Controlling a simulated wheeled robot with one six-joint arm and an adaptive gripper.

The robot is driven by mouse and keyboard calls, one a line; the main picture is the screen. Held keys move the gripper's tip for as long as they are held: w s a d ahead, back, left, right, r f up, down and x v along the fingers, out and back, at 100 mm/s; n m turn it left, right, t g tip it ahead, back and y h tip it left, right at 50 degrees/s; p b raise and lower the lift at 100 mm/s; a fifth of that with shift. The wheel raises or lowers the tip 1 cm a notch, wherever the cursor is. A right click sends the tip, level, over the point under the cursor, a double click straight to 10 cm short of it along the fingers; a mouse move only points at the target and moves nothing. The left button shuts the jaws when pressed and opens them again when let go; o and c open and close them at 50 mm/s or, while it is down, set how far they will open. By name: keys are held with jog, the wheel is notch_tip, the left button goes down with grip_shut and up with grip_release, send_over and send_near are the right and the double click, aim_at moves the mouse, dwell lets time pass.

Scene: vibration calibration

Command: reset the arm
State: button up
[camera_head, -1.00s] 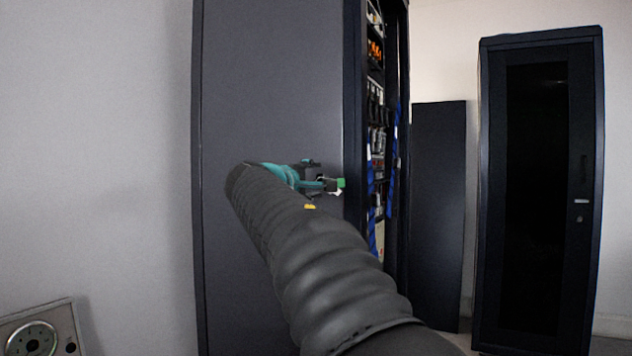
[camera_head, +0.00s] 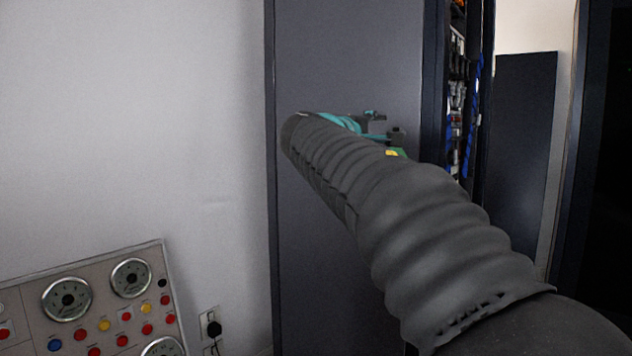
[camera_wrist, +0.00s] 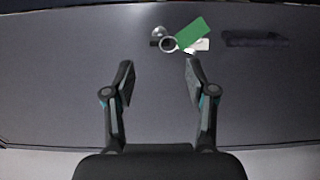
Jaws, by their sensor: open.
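My gripper (camera_head: 388,126) is at the end of my grey ribbed arm, in front of the grey side of a tall cabinet (camera_head: 345,55). In the wrist view my gripper (camera_wrist: 158,68) is open, with its two dark fingers apart and nothing between them. Beyond the fingertips, a key ring (camera_wrist: 168,44) with a green tag (camera_wrist: 194,33) and a small white piece (camera_wrist: 203,45) shows against a dark grey panel (camera_wrist: 60,60). In the head view a bit of green (camera_head: 398,152) shows just past my arm, partly hidden.
A control panel (camera_head: 100,289) with gauges and coloured buttons is at the lower left. A wall socket (camera_head: 211,327) with a plug is beside it. Cabinet innards with blue cables (camera_head: 474,110) show at the right. A dark recessed handle (camera_wrist: 254,39) is on the panel in the wrist view.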

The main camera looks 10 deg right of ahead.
jog(key=s+a+f+m+g+y, duration=0.1)
jog(key=s+a+f+g+y, duration=0.15)
jog(key=f, duration=0.85)
jog(key=s+a+f+m+g+y, duration=0.15)
jog(key=f+y, duration=0.25)
jog(key=f, duration=0.7)
jog(key=s+a+f+m+y, duration=0.1)
jog(key=s+a+f+y, duration=0.1)
jog(key=s+f, duration=0.4)
jog(key=s+a+f+m+g+y, duration=0.1)
jog(key=s+a+f+m+y, duration=0.1)
jog(key=s+f, duration=0.5)
jog(key=s+a+f+m+y, duration=0.2)
jog(key=s+a+f, duration=0.3)
jog(key=s, duration=1.1)
jog(key=shift+f+y, duration=0.8)
jog(key=shift+y, duration=0.05)
